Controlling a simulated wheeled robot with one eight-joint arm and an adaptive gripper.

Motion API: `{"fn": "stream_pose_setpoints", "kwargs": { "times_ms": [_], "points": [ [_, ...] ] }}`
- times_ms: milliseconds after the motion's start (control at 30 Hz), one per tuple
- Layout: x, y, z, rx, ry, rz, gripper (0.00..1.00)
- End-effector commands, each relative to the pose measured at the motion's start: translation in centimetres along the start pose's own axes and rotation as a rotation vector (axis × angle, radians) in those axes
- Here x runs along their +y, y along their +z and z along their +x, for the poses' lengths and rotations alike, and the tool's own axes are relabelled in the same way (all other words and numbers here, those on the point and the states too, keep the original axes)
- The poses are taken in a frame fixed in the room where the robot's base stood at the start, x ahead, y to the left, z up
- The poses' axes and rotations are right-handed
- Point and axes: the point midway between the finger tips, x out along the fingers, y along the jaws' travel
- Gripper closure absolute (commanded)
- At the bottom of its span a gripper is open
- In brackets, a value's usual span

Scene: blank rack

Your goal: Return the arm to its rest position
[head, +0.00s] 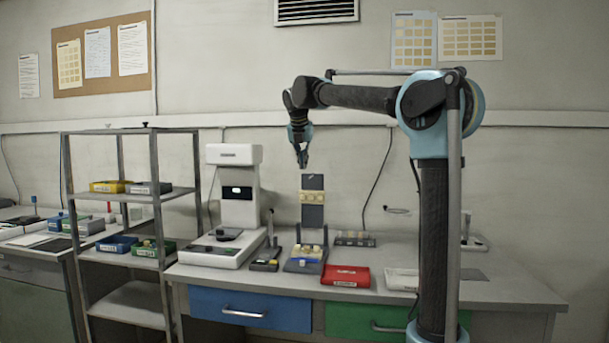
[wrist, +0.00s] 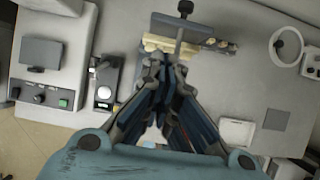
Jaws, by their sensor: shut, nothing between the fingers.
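My gripper (head: 302,157) hangs from my outstretched arm above the workbench (head: 500,286), pointing down, with its fingers together and empty. In the head view it is just above a dark upright panel (head: 313,182) of a rack that carries cream-coloured blocks (head: 313,198). In the wrist view the fingertips (wrist: 166,65) are close together over the bench. They overlap the rack's cream blocks there, and part of the rack is hidden behind them.
A white machine (head: 240,195) stands left of the rack. A red bin (head: 346,276) lies in front on the bench. A metal shelf (head: 155,200) with coloured bins is further left. The wall is behind. The air above the bench around my gripper is free.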

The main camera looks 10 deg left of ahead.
Motion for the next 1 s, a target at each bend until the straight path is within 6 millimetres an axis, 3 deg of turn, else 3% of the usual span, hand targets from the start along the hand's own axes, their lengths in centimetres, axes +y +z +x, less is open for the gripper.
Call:
{"fn": "stream_pose_setpoints", "kwargs": {
  "times_ms": [233, 433, 533, 767, 1000],
  "points": [
    [-0.1, 1.1, -3.6, 0.0, 0.0, 0.001, 1.0],
    [-0.3, 1.3, -4.7, 0.001, -0.001, 0.01, 1.0],
    [-1.5, 0.8, -4.6, 0.006, -0.006, 0.068, 1.0],
    [-8.3, -3.4, -2.6, 0.039, -0.032, 0.439, 1.0],
    [-15.7, -10.2, 0.1, 0.072, -0.075, 0.904, 1.0]
  ]
}}
